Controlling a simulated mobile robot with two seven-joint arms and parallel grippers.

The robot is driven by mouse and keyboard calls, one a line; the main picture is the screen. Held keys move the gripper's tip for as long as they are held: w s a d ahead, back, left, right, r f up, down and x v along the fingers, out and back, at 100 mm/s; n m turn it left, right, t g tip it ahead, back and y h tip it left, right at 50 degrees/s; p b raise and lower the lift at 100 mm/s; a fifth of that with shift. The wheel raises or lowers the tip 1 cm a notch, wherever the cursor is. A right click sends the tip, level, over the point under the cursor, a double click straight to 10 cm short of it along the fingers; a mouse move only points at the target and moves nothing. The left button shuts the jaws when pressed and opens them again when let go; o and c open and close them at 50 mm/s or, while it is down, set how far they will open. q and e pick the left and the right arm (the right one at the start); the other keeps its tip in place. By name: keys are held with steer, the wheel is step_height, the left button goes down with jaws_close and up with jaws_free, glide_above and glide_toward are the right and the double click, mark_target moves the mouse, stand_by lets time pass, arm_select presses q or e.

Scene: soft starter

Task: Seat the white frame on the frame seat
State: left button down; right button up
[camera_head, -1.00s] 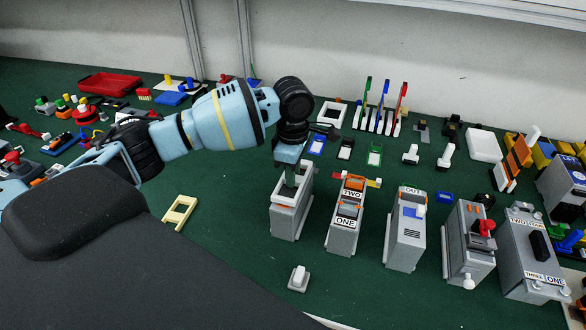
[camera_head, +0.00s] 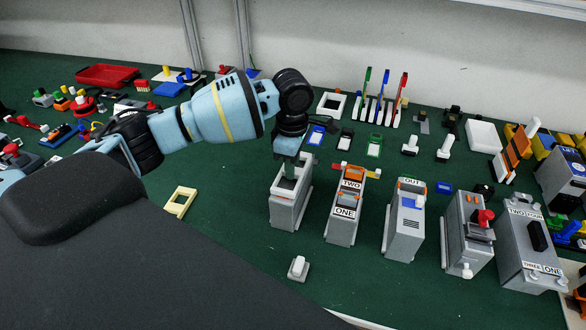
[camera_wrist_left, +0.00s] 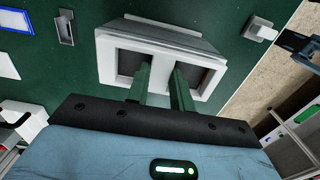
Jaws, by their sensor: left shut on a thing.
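The white frame (camera_wrist_left: 107,62) has two windows split by a middle bar, seen in the left wrist view. My left gripper (camera_wrist_left: 164,78) is shut on its middle bar, with one dark green finger on each side. In the head view, my left gripper (camera_head: 289,172) points down at the open top of a tall grey box (camera_head: 287,212), the leftmost of the row. The pale rim shows at the box's top. The frame looks level with the box top, but I cannot tell whether it is fully down.
More grey boxes stand to the right, the nearest being the box marked TWO and ONE (camera_head: 341,229). A cream two-window frame (camera_head: 180,202) lies to the left. A small grey base with a white knob (camera_head: 298,267) stands in front. Green mat is clear between them.

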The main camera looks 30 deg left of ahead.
arm_select(q)
steer(key=shift+f, duration=0.1)
steer(key=c, duration=1.1)
jaws_free()
steer(key=shift+c, duration=0.2)
steer(key=shift+o, duration=0.4)
steer(key=o, duration=0.5)
steer(key=shift+r, duration=3.5)
